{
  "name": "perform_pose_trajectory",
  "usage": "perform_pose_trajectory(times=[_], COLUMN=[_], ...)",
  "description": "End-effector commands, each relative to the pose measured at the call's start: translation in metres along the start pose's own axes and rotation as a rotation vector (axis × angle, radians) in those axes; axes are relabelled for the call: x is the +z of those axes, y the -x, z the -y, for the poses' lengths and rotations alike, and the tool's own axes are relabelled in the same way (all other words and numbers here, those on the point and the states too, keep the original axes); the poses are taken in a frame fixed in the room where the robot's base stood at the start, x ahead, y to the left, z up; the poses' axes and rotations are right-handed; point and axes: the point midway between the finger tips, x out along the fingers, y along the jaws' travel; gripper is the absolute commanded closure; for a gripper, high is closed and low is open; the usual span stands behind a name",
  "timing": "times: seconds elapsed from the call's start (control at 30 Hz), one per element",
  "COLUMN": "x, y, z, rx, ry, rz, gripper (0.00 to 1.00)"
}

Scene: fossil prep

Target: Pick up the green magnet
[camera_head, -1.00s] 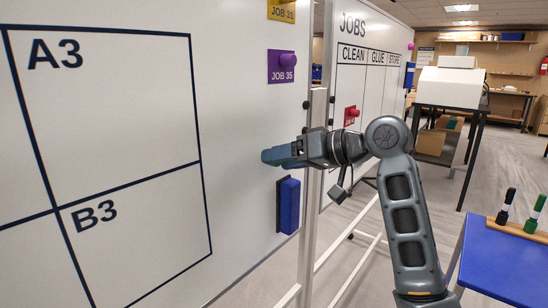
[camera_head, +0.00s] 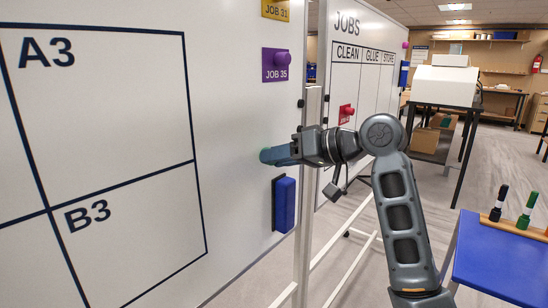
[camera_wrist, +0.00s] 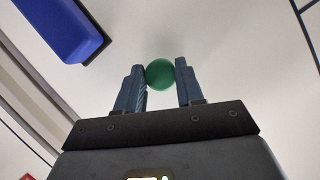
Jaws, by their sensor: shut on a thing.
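The green magnet (camera_wrist: 160,73) is a round green piece between the two blue-grey fingers of my gripper (camera_wrist: 161,84) in the wrist view. The fingers are shut on it, one on each side. In the head view my gripper (camera_head: 278,155) is at the near whiteboard's surface, above a blue eraser. Only a sliver of the green magnet (camera_head: 264,155) shows there, the rest being hidden by the fingers. I cannot tell whether the magnet still touches the board.
The blue eraser (camera_head: 284,204) sits on the whiteboard (camera_head: 238,110) just below my gripper. A purple magnet (camera_head: 281,57) with a JOB 35 card is above. A second board (camera_head: 368,85) stands behind. A blue-topped table (camera_head: 500,262) with markers is at right.

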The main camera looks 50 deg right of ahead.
Motion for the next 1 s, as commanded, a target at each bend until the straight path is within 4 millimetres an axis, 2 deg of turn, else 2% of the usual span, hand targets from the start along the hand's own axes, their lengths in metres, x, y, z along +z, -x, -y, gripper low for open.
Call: perform_pose_trajectory(times=[0.2, 0.6, 0.77, 1.0], x=[-0.007, -0.057, -0.043, -0.017], y=[0.007, 0.028, 0.057, 0.121], z=[0.005, 0.034, 0.032, 0.031], rx=[0.0, -0.002, 0.003, 0.005], ry=[0.003, 0.005, 0.0, -0.001], rz=[-0.002, -0.003, -0.004, -0.006], gripper=[0.92, 0.92, 0.92, 0.92])
